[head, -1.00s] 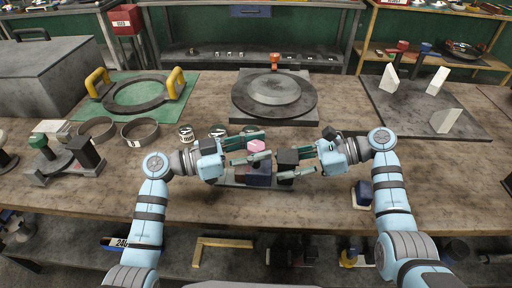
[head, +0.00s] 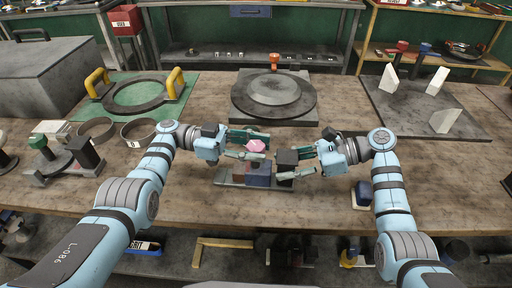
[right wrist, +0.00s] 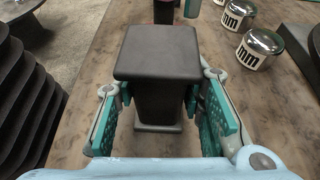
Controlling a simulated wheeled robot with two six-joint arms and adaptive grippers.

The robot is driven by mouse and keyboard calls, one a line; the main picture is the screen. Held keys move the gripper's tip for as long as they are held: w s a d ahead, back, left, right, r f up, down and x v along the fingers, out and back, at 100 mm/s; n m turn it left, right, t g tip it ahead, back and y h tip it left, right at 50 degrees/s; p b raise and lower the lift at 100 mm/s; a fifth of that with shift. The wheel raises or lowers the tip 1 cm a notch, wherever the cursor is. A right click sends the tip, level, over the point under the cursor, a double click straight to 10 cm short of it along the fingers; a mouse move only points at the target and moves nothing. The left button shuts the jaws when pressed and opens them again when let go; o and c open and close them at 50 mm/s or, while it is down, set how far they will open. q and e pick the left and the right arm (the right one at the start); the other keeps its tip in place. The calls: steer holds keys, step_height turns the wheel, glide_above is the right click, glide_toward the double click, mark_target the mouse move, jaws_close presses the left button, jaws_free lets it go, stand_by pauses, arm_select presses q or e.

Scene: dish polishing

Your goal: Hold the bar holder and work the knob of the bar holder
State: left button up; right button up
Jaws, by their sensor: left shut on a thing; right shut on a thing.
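The bar holder is low, with a grey base plate (head: 231,182), a blue block (head: 258,176) and a dark upright block (head: 287,157). It stands on the bench near the middle front. Its pink knob (head: 256,146) is at the top left of the assembly. My left gripper (head: 258,145) has its fingers on both sides of the knob, shut on it. My right gripper (head: 292,163) is shut on the dark upright block. In the right wrist view that block (right wrist: 155,55) sits between the teal finger pads. The knob's underside is hidden.
A round grey plate (head: 273,92) lies behind the bar holder. A ring with yellow handles (head: 132,95) lies on a green mat at back left. Metal rings (head: 138,130) and a clamp stand (head: 65,158) are at left. A dark board (head: 425,105) with white wedges is at right.

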mark_target(256, 145)
stand_by(0.3)
arm_select(q)
steer(key=o, duration=1.2)
step_height(256, 145, up, 10)
